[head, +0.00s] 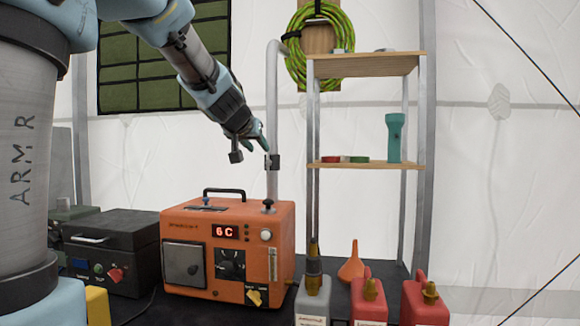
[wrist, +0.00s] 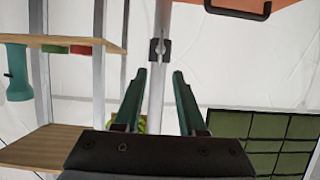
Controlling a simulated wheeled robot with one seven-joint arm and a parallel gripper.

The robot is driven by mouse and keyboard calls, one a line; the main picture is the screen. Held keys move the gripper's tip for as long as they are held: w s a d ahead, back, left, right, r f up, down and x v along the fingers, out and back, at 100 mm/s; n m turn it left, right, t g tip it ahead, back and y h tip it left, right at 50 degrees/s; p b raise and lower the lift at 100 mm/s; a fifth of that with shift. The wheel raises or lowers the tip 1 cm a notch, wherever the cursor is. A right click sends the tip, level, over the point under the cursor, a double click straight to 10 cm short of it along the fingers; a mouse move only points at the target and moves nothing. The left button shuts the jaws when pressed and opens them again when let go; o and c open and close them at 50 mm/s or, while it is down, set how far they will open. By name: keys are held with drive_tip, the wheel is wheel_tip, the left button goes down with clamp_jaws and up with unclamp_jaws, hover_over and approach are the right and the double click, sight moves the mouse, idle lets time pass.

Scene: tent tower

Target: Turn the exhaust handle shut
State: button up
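A grey exhaust pipe (head: 273,95) rises from the orange heater box (head: 190,235) and bends at its top. A dark fitting (head: 272,162) sits around the pipe at mid height, with a small light handle-like part on it. The fitting also shows in the wrist view (wrist: 159,50), straight ahead of the fingers. My gripper (head: 262,143) is close to the pipe, by the fitting. In the wrist view my gripper (wrist: 160,74) is open and empty, its fingers either side of the pipe's line. I cannot tell how near the fingertips are to the fitting, or exactly how the handle is turned.
A wooden shelf (head: 365,64) with a teal flashlight (head: 395,138) stands right of the pipe. Several jugs, including a red one (head: 369,300), stand at the front right. A dark case (head: 115,245) is left of the heater. A green window panel (head: 160,60) hangs behind.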

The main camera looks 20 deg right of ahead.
sight(267, 160)
drive_tip(key=x, duration=1)
drive_tip(key=shift+w+f+p, duration=0.2)
drive_tip(key=shift+p, duration=0.2)
clamp_jaws()
